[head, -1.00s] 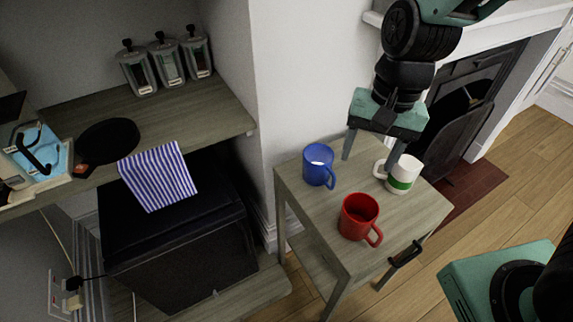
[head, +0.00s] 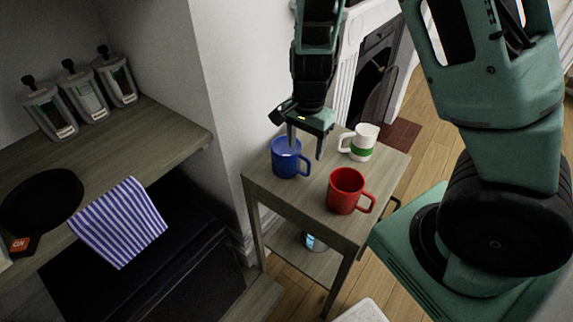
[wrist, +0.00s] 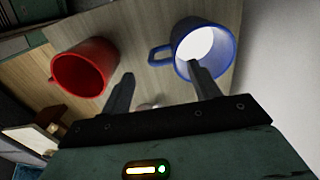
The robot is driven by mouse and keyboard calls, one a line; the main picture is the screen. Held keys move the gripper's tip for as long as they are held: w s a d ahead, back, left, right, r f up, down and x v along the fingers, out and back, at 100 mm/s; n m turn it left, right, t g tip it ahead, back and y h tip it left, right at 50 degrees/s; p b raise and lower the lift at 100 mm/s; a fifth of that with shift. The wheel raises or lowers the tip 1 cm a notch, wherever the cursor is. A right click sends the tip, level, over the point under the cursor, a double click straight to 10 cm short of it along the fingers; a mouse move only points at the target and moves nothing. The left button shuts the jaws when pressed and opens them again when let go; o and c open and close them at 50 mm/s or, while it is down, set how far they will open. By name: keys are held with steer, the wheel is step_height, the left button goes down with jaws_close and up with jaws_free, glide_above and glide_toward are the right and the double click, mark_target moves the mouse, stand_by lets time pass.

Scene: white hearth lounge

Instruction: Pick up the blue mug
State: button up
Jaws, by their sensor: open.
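The blue mug (head: 287,160) stands upright on the small wooden side table (head: 318,214), at its back left. It also shows in the wrist view (wrist: 228,56), with a pale inside and its handle pointing left. My gripper (head: 306,150) is open and points down over the mug's right side. In the wrist view one finger (wrist: 204,82) overlaps the mug's near rim. The other finger (wrist: 121,95) lies to the left, beyond the handle, so the handle shows between the fingers. I cannot tell whether either finger touches the mug.
A red mug (head: 344,190) stands at the table's front, and a white mug with a green band (head: 362,142) at the back right. A wall (head: 200,60) rises behind and left of the table. A shelf on the left holds several canisters (head: 84,98) and a striped cloth (head: 118,222).

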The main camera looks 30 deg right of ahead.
mark_target(292, 161)
step_height(292, 161, down, 9)
steer(key=shift+f+b, duration=0.1)
steer(key=shift+b, duration=0.95)
steer(key=c, duration=1.3)
